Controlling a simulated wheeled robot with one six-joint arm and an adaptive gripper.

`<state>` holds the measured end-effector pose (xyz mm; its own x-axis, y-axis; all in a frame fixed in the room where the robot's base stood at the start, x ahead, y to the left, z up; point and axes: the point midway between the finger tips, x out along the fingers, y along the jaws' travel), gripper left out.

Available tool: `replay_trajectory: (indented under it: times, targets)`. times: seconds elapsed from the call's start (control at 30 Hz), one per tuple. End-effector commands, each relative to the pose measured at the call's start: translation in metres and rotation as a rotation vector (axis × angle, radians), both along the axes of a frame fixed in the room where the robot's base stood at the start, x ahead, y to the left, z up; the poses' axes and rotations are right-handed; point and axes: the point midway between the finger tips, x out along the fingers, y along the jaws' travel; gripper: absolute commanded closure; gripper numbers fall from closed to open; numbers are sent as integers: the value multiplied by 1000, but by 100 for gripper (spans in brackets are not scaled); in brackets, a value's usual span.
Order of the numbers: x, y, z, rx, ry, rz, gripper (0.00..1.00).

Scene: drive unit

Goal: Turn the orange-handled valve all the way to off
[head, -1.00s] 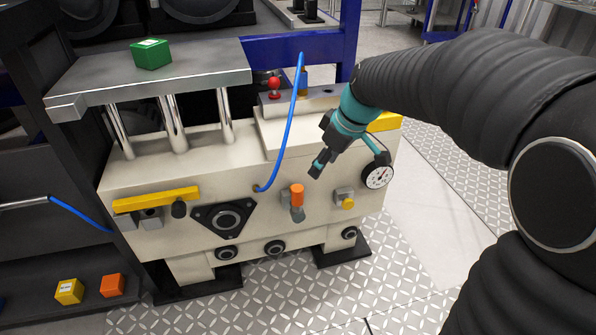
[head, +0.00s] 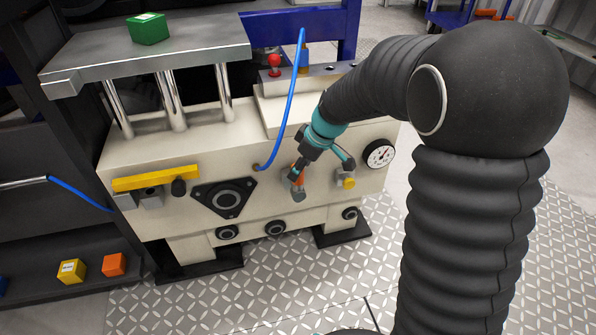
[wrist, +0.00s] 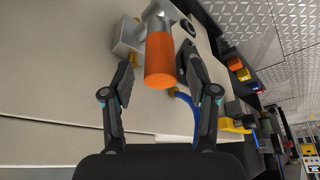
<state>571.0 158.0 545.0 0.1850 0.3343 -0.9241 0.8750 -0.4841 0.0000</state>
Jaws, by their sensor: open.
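The orange valve handle (wrist: 160,60) sticks out from the cream front panel of the drive unit (head: 150,225). In the wrist view it lies between the two open fingers of my gripper (wrist: 156,80), with a gap on each side. Its grey valve body (wrist: 161,14) shows behind it at the top. The grey valve body (head: 299,195) shows below the fingers.
A blue hose (head: 291,110) arches just left of my gripper. A yellow-knobbed fitting (head: 348,182) and a round gauge (head: 380,154) are to the right. A yellow bar (head: 155,178) and a black flange (head: 225,198) are to the left. The patterned floor in front is clear.

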Motion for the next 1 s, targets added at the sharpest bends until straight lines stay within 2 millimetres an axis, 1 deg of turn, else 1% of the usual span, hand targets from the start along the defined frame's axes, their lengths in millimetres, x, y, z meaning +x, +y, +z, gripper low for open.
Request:
replay_trajectory:
  times: [0.03,0.2,0.53,0.57,0.6,0.67,0.7,0.8,1.0]
  targets:
    - [1,2,-7,0,3,1,41]
    - [4,7,-18,0,1,0,41]
    - [4,8,-21,0,0,0,41]
    - [4,8,-21,0,0,0,44]
    - [4,8,-21,0,0,0,54]
    - [4,8,-21,0,0,0,69]
    - [4,8,-21,0,0,0,79]
    - [4,8,-21,0,0,0,100]
    - [5,8,-21,2,0,0,100]
